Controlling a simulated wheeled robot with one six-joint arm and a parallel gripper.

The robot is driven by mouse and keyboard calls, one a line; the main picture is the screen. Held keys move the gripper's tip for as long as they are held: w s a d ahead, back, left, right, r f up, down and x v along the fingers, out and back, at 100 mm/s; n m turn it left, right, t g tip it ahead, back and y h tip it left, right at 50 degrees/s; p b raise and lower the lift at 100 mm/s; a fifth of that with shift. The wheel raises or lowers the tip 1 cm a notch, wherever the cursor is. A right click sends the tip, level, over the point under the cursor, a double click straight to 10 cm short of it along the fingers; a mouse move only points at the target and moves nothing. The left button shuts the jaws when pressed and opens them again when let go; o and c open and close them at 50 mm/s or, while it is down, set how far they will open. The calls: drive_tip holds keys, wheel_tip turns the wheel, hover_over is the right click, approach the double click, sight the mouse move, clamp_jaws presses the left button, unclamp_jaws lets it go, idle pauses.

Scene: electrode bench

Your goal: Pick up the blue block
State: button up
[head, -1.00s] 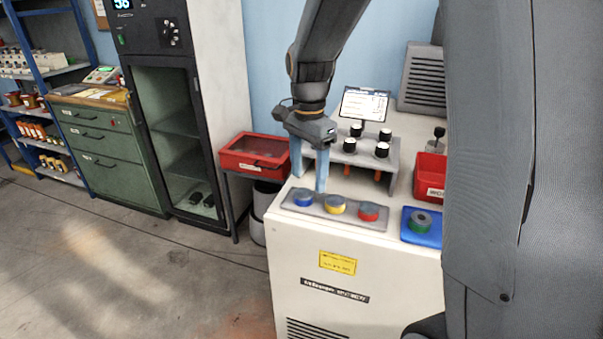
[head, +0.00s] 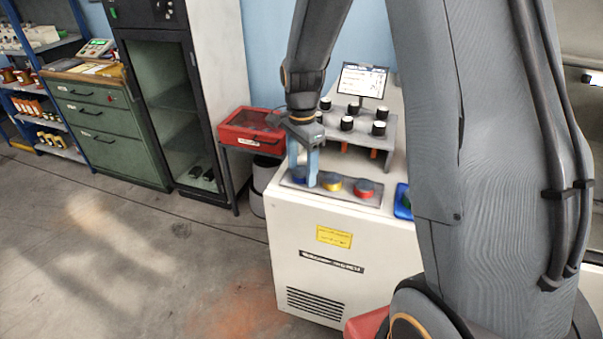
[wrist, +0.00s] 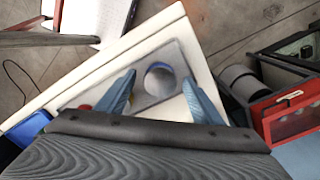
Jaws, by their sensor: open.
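The blue block (head: 299,181) is a round piece at the left end of a grey holder plate (head: 283,184) on the white bench. A finger partly hides it in the head view. In the wrist view the blue block (wrist: 160,82) shows as a round grey-topped piece with a blue edge, between my two fingers. My gripper (head: 303,176) points down over it, with its jaws open and a finger on either side in the wrist view (wrist: 158,78). Whether the fingers touch it cannot be told.
A yellow block (head: 333,185) and a red block (head: 364,188) sit to the right on the same plate. A red bin (head: 250,130) is left of the bench. My arm hides the right side.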

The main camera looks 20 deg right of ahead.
drive_tip(key=c, duration=1.5)
drive_tip(key=shift+r, duration=0.15)
drive_tip(key=shift+c, duration=0.2)
